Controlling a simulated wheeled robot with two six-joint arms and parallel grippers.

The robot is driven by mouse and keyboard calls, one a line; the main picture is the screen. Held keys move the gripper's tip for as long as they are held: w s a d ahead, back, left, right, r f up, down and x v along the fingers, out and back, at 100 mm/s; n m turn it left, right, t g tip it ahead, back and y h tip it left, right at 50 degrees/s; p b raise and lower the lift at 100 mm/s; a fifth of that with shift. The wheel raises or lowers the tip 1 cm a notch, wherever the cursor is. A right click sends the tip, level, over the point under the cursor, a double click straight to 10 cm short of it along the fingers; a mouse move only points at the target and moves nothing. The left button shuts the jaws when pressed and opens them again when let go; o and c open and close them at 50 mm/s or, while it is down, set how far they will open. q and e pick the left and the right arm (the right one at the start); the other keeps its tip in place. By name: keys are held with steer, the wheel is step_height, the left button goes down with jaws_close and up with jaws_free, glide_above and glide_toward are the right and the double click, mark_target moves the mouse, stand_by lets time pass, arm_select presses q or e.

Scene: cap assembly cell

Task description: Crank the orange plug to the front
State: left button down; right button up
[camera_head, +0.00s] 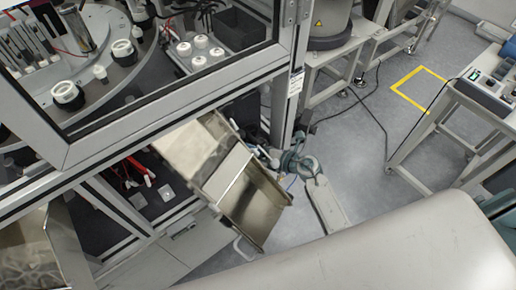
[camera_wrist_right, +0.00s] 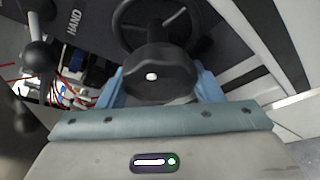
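No orange plug can be made out in either view. In the right wrist view, a black handwheel (camera_wrist_right: 160,14) carries a round black crank knob (camera_wrist_right: 158,82) with a white spot at its centre. My right gripper (camera_wrist_right: 160,88) has its blue fingers on both sides of this knob, with no clear gap between them and it. In the head view, my right gripper (camera_head: 276,157) is small, at the machine's lower right corner beside open metal panels, and the crank is hard to make out there. My left gripper is not in view.
A black ball-ended lever (camera_wrist_right: 38,58) stands left of the knob, near a "HAND" label (camera_wrist_right: 74,22) and red and white wires (camera_wrist_right: 75,90). Open metal panels (camera_head: 238,185) hang beside my right gripper. Grey floor (camera_head: 350,140) is free to the right, before a workbench (camera_head: 485,100).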

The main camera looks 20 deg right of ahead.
steer(key=shift+c, duration=1.2)
steer(key=m+y, duration=0.1)
steer(key=m, duration=0.2)
steer(key=shift+y, duration=0.3)
steer(key=m+t+y+b, duration=0.1)
steer(key=m, duration=0.3)
steer(key=shift+a+r, duration=0.1)
steer(key=m+t, duration=0.1)
steer(key=m, duration=0.1)
steer(key=m+y, duration=0.1)
steer(key=m, duration=0.1)
steer(key=shift+r+m+t+b, duration=0.15)
steer(key=shift+m+t+b, duration=0.15)
steer(key=shift+t+b, duration=0.1)
steer(key=shift+r+m+t, duration=0.1)
steer(key=shift+m+t, duration=0.8)
steer(key=shift+m, duration=1.1)
